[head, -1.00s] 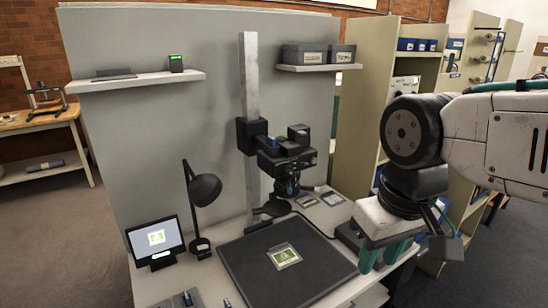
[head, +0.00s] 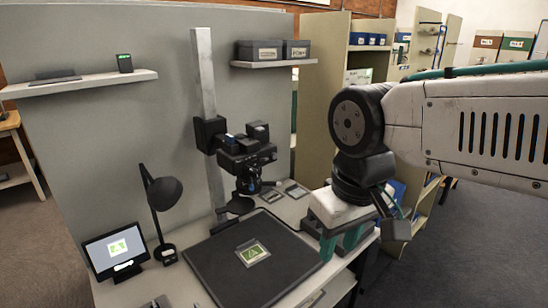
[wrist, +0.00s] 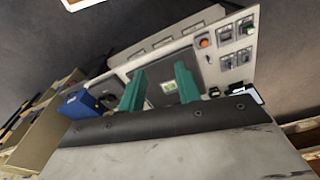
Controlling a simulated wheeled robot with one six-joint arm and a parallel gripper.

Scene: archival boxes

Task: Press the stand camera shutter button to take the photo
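The stand camera (head: 246,158) is dark and is mounted on a tall grey column (head: 208,110), pointing down. Its shutter button is too small to make out. A card with a green picture (head: 252,252) lies on the dark baseboard (head: 204,268) below. My gripper (head: 341,246) has two teal fingers, spread apart with nothing seen between them. It is at the right side of the table, right of the baseboard and apart from the camera.
A shelf with two boxes (head: 260,51) hangs above the camera. An orange round spot (wrist: 204,43) shows on a light surface in the wrist view. Open floor lies right.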

